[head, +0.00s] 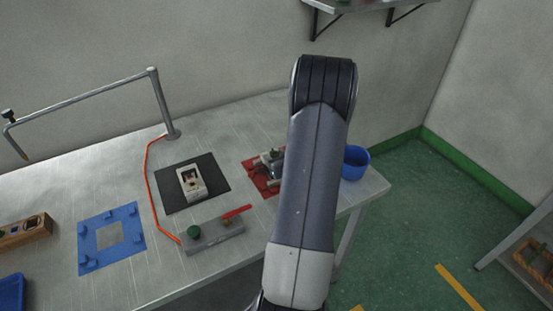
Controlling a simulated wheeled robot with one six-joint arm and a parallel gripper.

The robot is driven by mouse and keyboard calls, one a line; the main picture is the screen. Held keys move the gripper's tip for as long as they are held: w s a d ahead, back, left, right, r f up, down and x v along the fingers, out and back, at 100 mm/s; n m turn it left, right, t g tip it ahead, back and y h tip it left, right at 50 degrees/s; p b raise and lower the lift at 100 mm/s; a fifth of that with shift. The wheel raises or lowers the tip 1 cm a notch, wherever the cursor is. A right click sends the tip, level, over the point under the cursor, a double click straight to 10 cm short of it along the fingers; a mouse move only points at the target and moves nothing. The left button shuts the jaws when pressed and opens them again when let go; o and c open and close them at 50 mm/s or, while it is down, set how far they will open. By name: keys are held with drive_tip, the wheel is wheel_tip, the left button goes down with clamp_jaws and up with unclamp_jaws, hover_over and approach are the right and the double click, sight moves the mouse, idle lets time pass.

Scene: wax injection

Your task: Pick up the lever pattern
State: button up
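I cannot pick out the lever pattern with certainty. On the metal bench (129,276), a red mat (249,166) carries a grey metal piece (272,159) with a small green part, partly hidden by my arm. A grey block (213,237) near the front edge has a green knob (194,232) and a red bar (237,211) on top. My arm crosses the right part of the view, and I cannot make out my gripper or its fingers.
A white, open-topped piece (200,188) lies on a black mat (173,195). A blue frame (85,244), a wooden block (38,227) and a blue tray (12,294) are on the left. A blue bowl (356,163) stands at the right. A jointed pipe (160,100) rises behind.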

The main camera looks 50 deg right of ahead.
drive_tip(key=c, duration=0.7)
drive_tip(key=shift+r, duration=0.1)
